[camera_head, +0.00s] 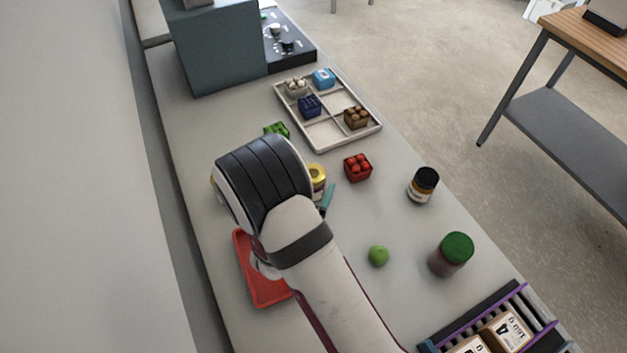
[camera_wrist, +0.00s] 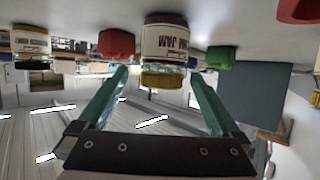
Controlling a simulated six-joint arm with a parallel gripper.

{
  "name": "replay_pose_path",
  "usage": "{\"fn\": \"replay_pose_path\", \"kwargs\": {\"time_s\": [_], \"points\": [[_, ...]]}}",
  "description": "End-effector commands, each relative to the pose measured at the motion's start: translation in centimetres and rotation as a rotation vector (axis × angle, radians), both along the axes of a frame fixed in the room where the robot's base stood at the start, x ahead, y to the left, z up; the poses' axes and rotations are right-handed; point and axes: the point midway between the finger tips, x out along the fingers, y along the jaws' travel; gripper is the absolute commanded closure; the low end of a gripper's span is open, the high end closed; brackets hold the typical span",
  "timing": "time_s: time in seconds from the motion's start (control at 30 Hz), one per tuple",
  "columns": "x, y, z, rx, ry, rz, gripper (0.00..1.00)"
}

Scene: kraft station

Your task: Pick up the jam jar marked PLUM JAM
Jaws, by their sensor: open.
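A jam jar (camera_head: 318,182) with a yellow lid stands on the counter, partly hidden behind my arm in the head view. In the wrist view, which is upside down, this jar (camera_wrist: 165,42) shows a pale label with the word JAM; I cannot read the first word for sure. My gripper (camera_wrist: 162,82) is open, with teal fingers apart and empty. The jar shows beyond the fingertips, roughly centred between them. In the head view only one teal finger shows, beside the jar; the rest is hidden by my arm.
A red berry basket (camera_head: 357,168) and a green one (camera_head: 277,130) flank the jar. A black-lidded jar (camera_head: 423,187), a green-lidded jar (camera_head: 451,255) and a lime (camera_head: 378,255) stand to the right. A divided tray (camera_head: 325,133) lies behind; a red tray (camera_head: 267,290) lies by my arm.

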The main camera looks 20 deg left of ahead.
Motion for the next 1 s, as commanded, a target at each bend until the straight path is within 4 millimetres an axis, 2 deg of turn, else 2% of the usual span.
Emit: {"fn": "replay_pose_path", "kwargs": {"time_s": [0.1,0.2,0.43,0.9,1.0], "points": [[2.3,0.3,-0.6,0.002,0.0,-0.004,0.0],[3.4,0.4,-1.0,0.0,0.0,-0.001,0.0],[3.6,0.4,-1.1,-0.001,0.0,0.0,0.02],[3.6,0.4,-1.1,0.0,0.001,0.001,0.86],[3.6,0.4,-1.1,0.0,0.001,0.001,1.0]]}}
